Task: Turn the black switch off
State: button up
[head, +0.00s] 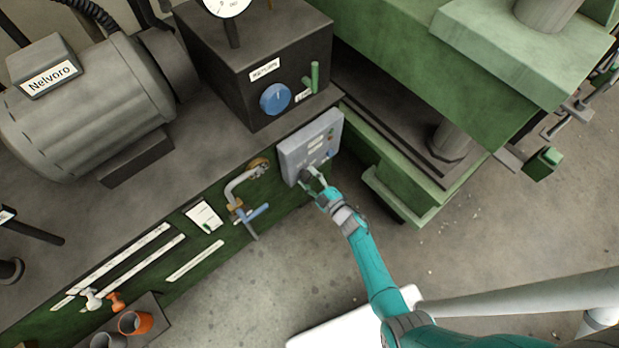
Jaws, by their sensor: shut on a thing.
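The black switch (304,175) is on the lower left part of a grey control box, and only a small dark part of it shows. The grey control box (293,151) is fixed to the front edge of the green machine bench. My gripper (313,180) is at the box face, shut on the black switch. The fingers cover most of the switch, so its turned position cannot be told.
A bent pipe with a blue-handled valve (252,214) is left of the box. A dark tank with a blue knob (275,98) stands above. The green press (430,70) is at the right. Bare floor (270,290) lies below the bench.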

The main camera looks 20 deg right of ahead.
jog(key=shift+n, duration=2)
jog(key=o, duration=1.2)
jog(key=shift+c, duration=0.2)
jog(key=v, duration=1.2)
